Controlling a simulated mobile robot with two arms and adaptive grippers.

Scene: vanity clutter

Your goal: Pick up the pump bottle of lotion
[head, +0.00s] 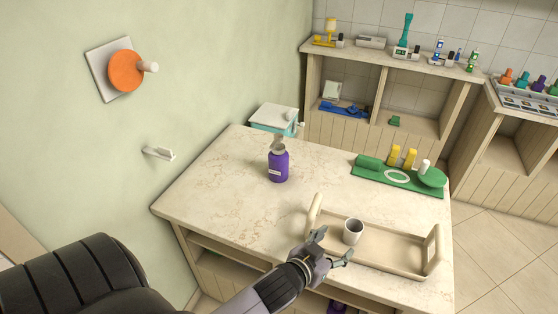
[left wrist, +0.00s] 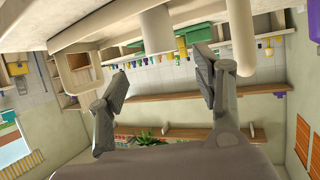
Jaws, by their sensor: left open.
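The pump bottle of lotion (head: 278,166) is purple with a pale label and a greyish pump top. It stands upright on the marble-topped counter (head: 225,185), towards its back left edge. My left gripper (head: 336,247) is open and empty at the near side of the wooden tray, in front of the cup. It is well apart from the bottle, to its lower right in the head view. Its two spread fingers (left wrist: 160,72) show in the left wrist view with nothing between them. My right gripper is not in view.
A wooden tray (head: 400,249) with raised end handles holds a white cup (head: 353,231). A white and teal box (head: 274,119) stands behind the bottle. A green mat (head: 382,176) with yellow and white items lies at the back right. The counter left of the bottle is clear.

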